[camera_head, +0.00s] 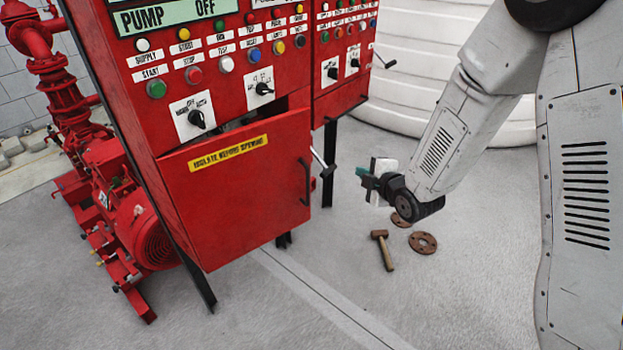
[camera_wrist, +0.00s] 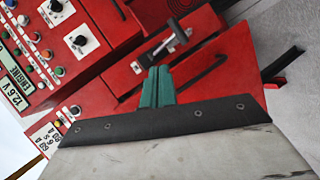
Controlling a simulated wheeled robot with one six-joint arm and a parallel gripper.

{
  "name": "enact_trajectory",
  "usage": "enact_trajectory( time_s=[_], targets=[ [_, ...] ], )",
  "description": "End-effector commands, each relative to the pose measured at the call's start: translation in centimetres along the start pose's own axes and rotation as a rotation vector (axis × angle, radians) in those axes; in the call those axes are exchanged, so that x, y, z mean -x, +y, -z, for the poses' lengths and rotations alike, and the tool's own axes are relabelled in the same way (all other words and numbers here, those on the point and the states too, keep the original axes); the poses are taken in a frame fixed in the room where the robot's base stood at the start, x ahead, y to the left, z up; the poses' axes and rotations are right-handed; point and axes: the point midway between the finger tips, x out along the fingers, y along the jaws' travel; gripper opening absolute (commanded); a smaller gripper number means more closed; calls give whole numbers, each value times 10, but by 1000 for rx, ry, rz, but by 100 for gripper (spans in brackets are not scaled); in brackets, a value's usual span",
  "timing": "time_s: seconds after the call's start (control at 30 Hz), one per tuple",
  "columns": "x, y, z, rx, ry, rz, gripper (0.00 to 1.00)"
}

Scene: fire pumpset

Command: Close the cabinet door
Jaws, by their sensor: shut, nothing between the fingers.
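The red cabinet door (camera_head: 240,185) hangs under the pump control panel, with a yellow label and a black handle (camera_head: 305,182) near its right edge. It stands ajar, its right side swung out, with a dark gap above its top edge. My gripper (camera_head: 366,175) is to the right of the door, apart from its handle in the head view. In the wrist view the green fingers (camera_wrist: 157,86) are together and empty, in front of red cabinet surfaces and a black bar handle (camera_wrist: 205,76). Whether they touch anything there, I cannot tell.
The red control panel (camera_head: 205,60) with knobs and buttons stands above the door. A lever handle (camera_head: 319,158) sticks out beside it. A hammer (camera_head: 382,250) and rusty flanges (camera_head: 422,243) lie on the floor. A red pump (camera_head: 125,205) stands at left. The front floor is clear.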

Motion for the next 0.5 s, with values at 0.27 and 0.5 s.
enact_trajectory(
  time_s=[0.27, 0.5],
  targets=[
    [-21, -75, 35, 230, 196, -236, 0],
    [-18, -95, 45, 292, 239, -342, 0]
  ],
)
